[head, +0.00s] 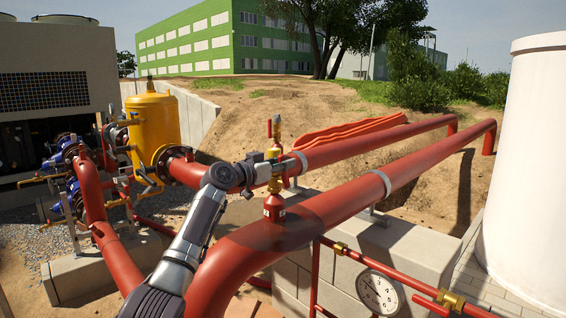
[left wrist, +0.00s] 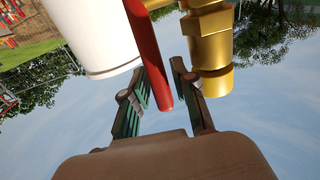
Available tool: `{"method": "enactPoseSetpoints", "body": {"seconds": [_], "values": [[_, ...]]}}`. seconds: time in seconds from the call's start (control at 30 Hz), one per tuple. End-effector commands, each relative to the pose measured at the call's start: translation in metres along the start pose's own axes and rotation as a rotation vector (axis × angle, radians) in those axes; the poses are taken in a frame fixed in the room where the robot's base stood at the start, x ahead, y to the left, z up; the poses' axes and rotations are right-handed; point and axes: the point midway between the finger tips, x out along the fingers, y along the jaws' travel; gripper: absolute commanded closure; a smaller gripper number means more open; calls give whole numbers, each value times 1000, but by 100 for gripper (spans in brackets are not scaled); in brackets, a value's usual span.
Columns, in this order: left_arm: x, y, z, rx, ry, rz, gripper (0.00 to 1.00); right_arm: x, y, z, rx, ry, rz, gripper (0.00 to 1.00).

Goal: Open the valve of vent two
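A brass vent valve (head: 275,183) stands on a red base on the near thick red pipe in the head view. My left gripper (head: 262,172) is at this valve and partly covers it. In the left wrist view, a red lever (left wrist: 150,55) reaches between the two fingers of my left gripper (left wrist: 160,85), which are apart. The brass valve body (left wrist: 209,45) is close beside the right-hand finger. A second brass vent (head: 276,130) with an upright red handle shows just behind. I see no label telling which is vent two. My right gripper is out of view.
The near red pipe (head: 330,207) and a far red pipe (head: 380,141) run over concrete block supports (head: 400,247). A pressure gauge (head: 378,292) sits low in front. A white tank (head: 528,170) stands right, a yellow vessel (head: 153,130) left.

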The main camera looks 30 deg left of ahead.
Motion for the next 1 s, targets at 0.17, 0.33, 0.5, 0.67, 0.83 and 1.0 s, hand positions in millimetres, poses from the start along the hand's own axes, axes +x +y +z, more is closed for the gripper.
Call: {"method": "enactPoseSetpoints", "body": {"seconds": [0.17,0.33,0.5,0.67,0.83,1.0], "values": [[0,0,0,0,0,0,76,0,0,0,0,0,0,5],[0,0,0,0,0,0,100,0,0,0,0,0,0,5],[0,0,0,0,-1,0,100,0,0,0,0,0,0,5],[0,0,0,0,-1,0,100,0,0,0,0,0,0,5],[3,0,-6,2,-44,0,100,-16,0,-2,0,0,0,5],[11,0,-9,1,-153,0,100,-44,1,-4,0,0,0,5]]}}
